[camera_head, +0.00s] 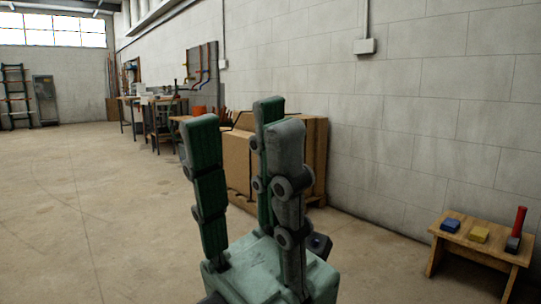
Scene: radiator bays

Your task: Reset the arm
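My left gripper (240,130) stands large in the middle foreground of the head view, pointing up. It has a green palm block and three jointed fingers, two green and one grey. The fingers are straight and spread apart, with a clear gap between the left finger and the other two. Nothing is held between them. The rest of the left arm is hidden below the palm and the picture's bottom edge. My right gripper is not in view.
A low wooden stool (470,243) at the right carries a blue block (450,225), a yellow block (479,234) and a red-handled tool (516,230). Cardboard boxes (312,150) stand behind the gripper by the block wall. The floor at the left is clear.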

